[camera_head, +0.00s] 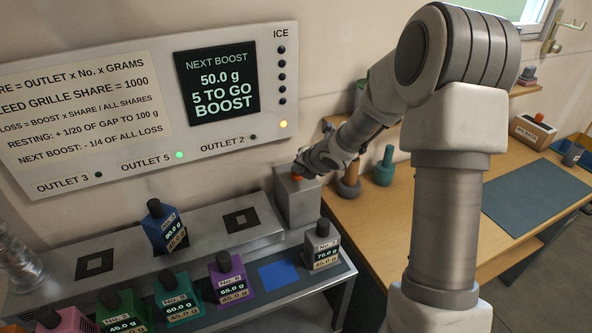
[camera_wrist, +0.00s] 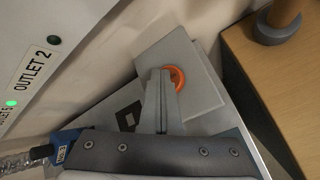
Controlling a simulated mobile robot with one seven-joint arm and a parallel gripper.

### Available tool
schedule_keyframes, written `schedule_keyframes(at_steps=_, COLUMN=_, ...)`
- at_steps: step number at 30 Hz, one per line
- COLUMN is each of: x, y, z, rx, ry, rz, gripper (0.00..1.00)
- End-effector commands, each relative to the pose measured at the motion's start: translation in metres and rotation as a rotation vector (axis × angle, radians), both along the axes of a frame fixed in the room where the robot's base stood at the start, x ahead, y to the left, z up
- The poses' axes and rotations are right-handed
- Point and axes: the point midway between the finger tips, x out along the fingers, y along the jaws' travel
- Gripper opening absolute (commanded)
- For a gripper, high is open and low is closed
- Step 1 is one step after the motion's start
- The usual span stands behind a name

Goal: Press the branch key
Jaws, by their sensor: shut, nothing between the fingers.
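An orange round key (camera_wrist: 179,76) is set in the top of a grey box (camera_head: 297,207), at the right end of the metal ledge. I see no label naming it the branch key. The box top (camera_wrist: 203,92) also shows in the wrist view. My gripper (camera_head: 297,170) is shut and empty, its fingertips over the key. In the wrist view the fingers (camera_wrist: 160,78) cover the key's left part; I cannot tell whether they touch it. The wall panel (camera_head: 150,105) reads "NEXT BOOST 50.0 g, 5 TO GO, BOOST". The outlet 5 lamp (camera_head: 179,155) is green.
A blue weighted block (camera_head: 163,232) stands on the metal ledge (camera_head: 205,232) between two dark square openings. Several coloured blocks, including a purple one (camera_head: 229,280) and a grey one (camera_head: 322,255), stand on the front shelf. A wooden bench (camera_head: 440,190) is at right.

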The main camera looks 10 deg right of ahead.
Motion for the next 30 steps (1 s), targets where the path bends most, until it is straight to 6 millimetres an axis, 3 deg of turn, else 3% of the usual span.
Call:
schedule_keyframes(at_steps=11, x=0.000, y=0.000, z=0.005, rx=0.000, ry=0.001, rz=0.000, gripper=0.00)
schedule_keyframes(at_steps=30, x=0.000, y=0.000, z=0.064, rx=0.000, ry=0.000, rz=0.000, gripper=0.00)
